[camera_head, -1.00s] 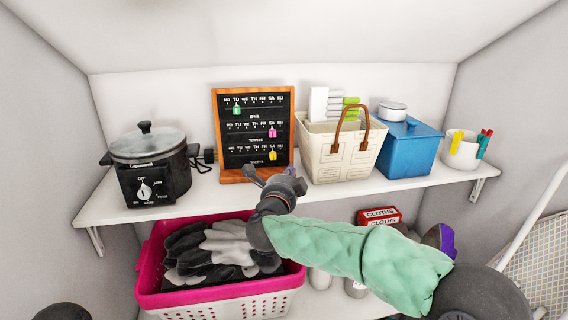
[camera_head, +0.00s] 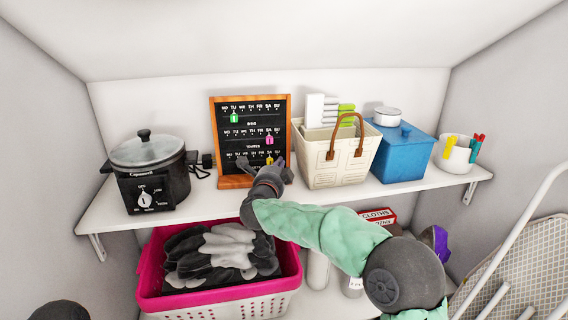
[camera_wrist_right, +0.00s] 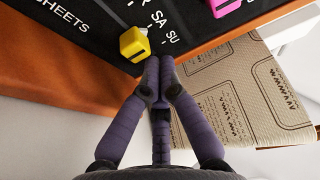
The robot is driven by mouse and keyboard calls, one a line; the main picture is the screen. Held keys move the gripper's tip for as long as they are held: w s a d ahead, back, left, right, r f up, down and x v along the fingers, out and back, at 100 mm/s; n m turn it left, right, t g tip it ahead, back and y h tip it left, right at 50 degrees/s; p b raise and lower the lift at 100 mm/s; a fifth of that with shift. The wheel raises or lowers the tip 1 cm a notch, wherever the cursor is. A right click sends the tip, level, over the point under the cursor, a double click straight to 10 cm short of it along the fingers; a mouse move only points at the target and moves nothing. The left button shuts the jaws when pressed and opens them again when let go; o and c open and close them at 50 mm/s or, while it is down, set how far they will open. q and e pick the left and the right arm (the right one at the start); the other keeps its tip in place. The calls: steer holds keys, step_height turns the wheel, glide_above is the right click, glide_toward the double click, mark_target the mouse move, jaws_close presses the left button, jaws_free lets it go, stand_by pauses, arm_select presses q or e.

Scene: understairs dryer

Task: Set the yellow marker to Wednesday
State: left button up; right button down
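The black board (camera_head: 228,147) in a wooden frame stands on the shelf, with several rows of day names. The yellow marker (camera_head: 269,160) hangs under SA in the lowest row, partly hidden by my right gripper. It also shows in the right wrist view (camera_wrist_right: 134,44), where that row is labelled SHEETS. My right gripper (camera_head: 262,163) is in front of the board's lower right part. In the right wrist view its fingertips (camera_wrist_right: 159,60) are together and empty, just below and right of the marker, apparently not gripping it. My left gripper is out of view.
A green marker (camera_head: 234,118) sits under TU in the top row, a pink one (camera_head: 269,139) under SA in the middle row. A slow cooker (camera_head: 150,171) stands left, a cream basket (camera_head: 322,163) close right. A pink laundry basket (camera_head: 151,264) is below.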

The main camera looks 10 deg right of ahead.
mark_target(259, 159)
steer(key=a, duration=0.7)
steer(key=shift+w+a, duration=0.2)
steer(key=shift+w, duration=0.1)
steer(key=shift+d, duration=0.25)
